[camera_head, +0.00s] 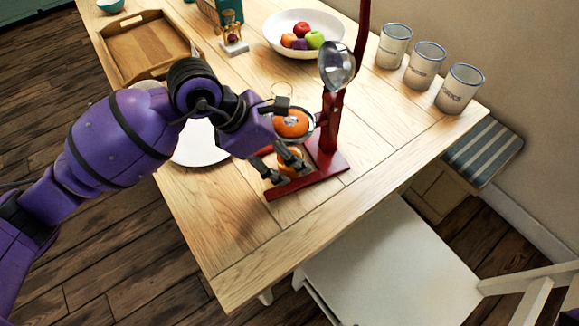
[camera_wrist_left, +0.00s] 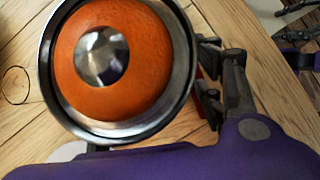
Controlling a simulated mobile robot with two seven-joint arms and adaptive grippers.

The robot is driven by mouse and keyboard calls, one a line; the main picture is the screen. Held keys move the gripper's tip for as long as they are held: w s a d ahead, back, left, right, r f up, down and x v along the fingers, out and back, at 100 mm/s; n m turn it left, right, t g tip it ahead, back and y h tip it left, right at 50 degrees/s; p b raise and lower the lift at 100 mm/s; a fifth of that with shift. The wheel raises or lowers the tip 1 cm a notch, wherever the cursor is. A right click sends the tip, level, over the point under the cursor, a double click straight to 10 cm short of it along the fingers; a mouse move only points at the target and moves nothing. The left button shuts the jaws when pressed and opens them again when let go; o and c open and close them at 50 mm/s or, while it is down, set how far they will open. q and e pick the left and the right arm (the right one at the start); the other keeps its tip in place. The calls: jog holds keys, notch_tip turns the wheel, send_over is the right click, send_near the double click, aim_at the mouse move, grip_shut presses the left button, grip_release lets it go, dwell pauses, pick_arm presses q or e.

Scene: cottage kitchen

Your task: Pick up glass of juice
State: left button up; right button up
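The glass of juice (camera_head: 284,171) shows only as orange patches low on the red juicer (camera_head: 308,179), below its metal bowl. My left gripper (camera_head: 282,169) is at the glass, with its dark fingers in front of and beside it. The fingers hide most of the glass, so I cannot tell whether they grip it. In the left wrist view the metal bowl (camera_wrist_left: 183,45) with an orange (camera_wrist_left: 125,75) fills the left side and hides the glass. Dark gripper fingers (camera_wrist_left: 212,82) show right of the bowl.
A white plate (camera_head: 200,147) lies left of the juicer, partly behind my left arm. A fruit bowl (camera_head: 275,43), wooden tray (camera_head: 139,43) and several blue-rimmed canisters (camera_head: 425,65) stand farther back. The near tabletop is clear. A white chair (camera_head: 385,270) stands by the table's edge.

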pick_arm(q)
jog(key=shift+d, duration=0.1)
grip_shut()
jog(key=shift+r, duration=0.2)
jog(key=shift+r+p, duration=0.45)
jog(key=shift+r, duration=0.3)
jog(key=s+a, duration=0.1)
jog(key=a, duration=0.4)
jog(key=s+a, duration=0.1)
jog(key=a, duration=0.5)
jog(key=s+a, duration=0.2)
jog(key=a, duration=0.4)
jog(key=shift+a+f, duration=0.15)
jog(key=shift+f, duration=0.05)
jog(key=s+a+p, duration=0.3)
jog(key=a, duration=1)
jog(key=s+a+p, duration=0.3)
jog(key=a, duration=1)
jog(key=shift+s+a, duration=0.2)
jog(key=shift+s, duration=0.05)
pick_arm(e)
notch_tip(320, 180, up, 7)
jog(key=w, duration=0.1)
jog(key=shift+w+d+t, duration=0.35)
jog(key=shift+t, duration=0.05)
pick_arm(q)
jog(key=shift+a, duration=0.1)
pick_arm(e)
jog(key=shift+f, duration=0.1)
